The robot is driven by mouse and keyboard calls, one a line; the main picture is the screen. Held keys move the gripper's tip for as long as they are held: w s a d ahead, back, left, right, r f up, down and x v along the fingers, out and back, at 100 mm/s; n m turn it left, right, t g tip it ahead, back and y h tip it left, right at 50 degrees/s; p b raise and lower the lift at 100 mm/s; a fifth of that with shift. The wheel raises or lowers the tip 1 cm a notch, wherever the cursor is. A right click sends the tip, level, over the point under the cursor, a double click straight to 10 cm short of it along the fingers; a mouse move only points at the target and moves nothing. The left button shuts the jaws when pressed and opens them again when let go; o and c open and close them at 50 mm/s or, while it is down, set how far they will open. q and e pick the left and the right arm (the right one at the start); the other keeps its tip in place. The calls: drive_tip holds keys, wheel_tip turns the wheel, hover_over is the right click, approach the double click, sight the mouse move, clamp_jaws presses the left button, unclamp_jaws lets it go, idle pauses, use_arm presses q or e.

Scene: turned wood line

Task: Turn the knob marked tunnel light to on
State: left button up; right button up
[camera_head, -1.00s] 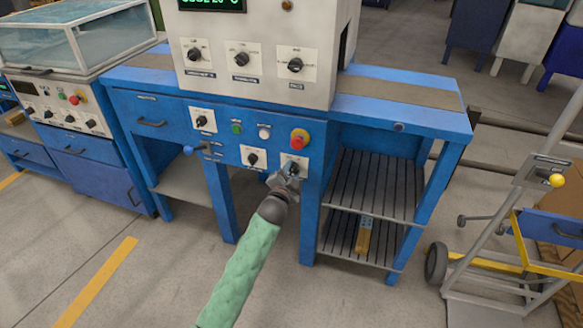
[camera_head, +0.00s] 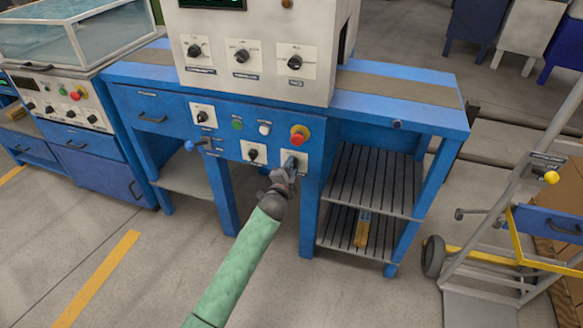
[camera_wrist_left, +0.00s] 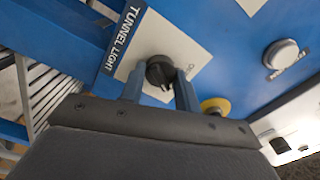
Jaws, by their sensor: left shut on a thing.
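The tunnel light knob (camera_wrist_left: 159,71) is a black rotary knob on a white plate (camera_wrist_left: 195,52) marked "TUNNEL LIGHT" in the left wrist view. In the head view its plate (camera_head: 301,155) is at the right end of the blue front panel, below the red button. My left gripper (camera_head: 289,169) is at this plate and covers much of it. In the left wrist view its two fingers (camera_wrist_left: 160,88) are on either side of the knob, shut on it. The knob's pointer and the on mark cannot be made out. My right gripper is not in view.
A similar black knob (camera_head: 254,153) is just left of the gripper. A red button on a yellow base (camera_head: 299,135) is just above. White (camera_head: 264,128) and green (camera_head: 237,124) buttons are farther left. A slatted shelf (camera_head: 372,182) is at the right.

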use_arm(q)
drive_tip(key=shift+f, duration=0.1)
drive_tip(key=o, duration=1)
drive_tip(key=shift+s+a, duration=0.1)
drive_tip(key=shift+s, duration=0.15)
drive_tip(key=v, duration=0.7)
drive_tip(key=shift+s, duration=0.15)
